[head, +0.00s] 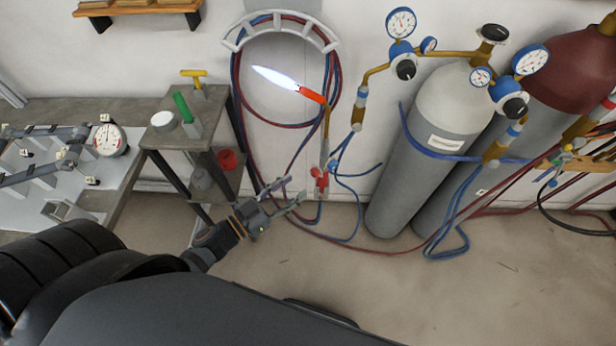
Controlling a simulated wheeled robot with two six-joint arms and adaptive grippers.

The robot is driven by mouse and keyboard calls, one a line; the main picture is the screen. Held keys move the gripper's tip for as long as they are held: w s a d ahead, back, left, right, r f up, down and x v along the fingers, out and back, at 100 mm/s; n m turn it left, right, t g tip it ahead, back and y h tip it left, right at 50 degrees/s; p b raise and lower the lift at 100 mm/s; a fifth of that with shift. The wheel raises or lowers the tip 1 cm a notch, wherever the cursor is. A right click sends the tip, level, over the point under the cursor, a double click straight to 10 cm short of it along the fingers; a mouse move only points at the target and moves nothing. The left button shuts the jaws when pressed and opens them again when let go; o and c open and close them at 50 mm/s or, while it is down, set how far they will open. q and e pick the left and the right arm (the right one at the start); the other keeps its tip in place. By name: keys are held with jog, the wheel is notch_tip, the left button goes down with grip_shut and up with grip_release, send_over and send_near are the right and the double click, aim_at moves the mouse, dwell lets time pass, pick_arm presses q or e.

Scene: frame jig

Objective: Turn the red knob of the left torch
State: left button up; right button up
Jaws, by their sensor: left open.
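The left torch (326,127) hangs upright in front of the wall, with a glowing orange tip and a pale blue flame pointing up and left. Its red knob (320,174) is at the lower end of the torch, close to a blue fitting where the hoses join. My left gripper (294,190) is open, with its fingertips just to the left of the red knob and slightly below it. I see no contact between them. My right gripper is not in view.
A hose rack (280,20) with red and blue hoses is above. Grey gas cylinders (410,170) with gauges stand right. Another torch (585,160) is at the right edge. A small stand (190,132) and a jig table (115,190) are left. Hoses trail on the floor.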

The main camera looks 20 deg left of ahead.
aim_at(312, 175)
pick_arm(q)
jog(key=p+x, duration=0.1)
jog(key=x, duration=0.4)
jog(key=shift+r, duration=0.15)
jog(key=shift+w+d+p, duration=0.25)
jog(key=shift+w+p, duration=0.05)
jog(key=shift+w, duration=0.1)
jog(key=shift+c, duration=0.5)
grip_shut()
